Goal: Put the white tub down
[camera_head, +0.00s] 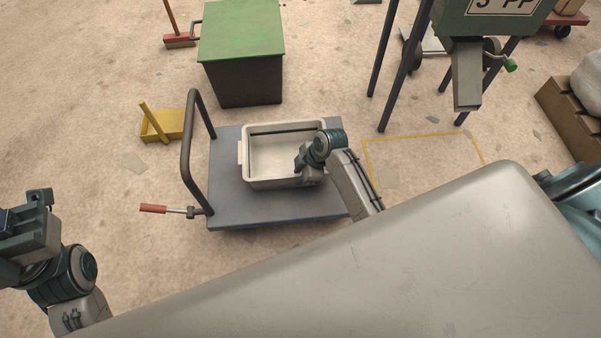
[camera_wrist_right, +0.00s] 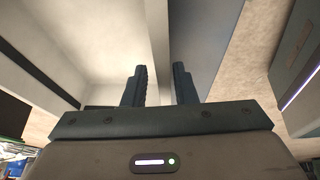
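The white tub (camera_head: 244,160) is upright over the grey-blue deck of the trolley (camera_head: 230,205) and looks empty. I cannot tell whether its base touches the deck. My right gripper (camera_head: 308,165) is at the tub's right side. In the right wrist view, its two fingers (camera_wrist_right: 160,85) stand either side of the tub's pale wall (camera_wrist_right: 157,35), which fills the narrow gap between them. The tub's inside is on the left of that wall. My left gripper (camera_head: 22,225) is at the left edge of the head view, away from the tub; its fingertips do not show clearly.
The trolley's dark push handle (camera_head: 187,150) rises left of the tub, with a red-gripped lever (camera_head: 155,209) below. A yellow floor outline (camera_head: 420,138) lies at right, by the machine's legs.

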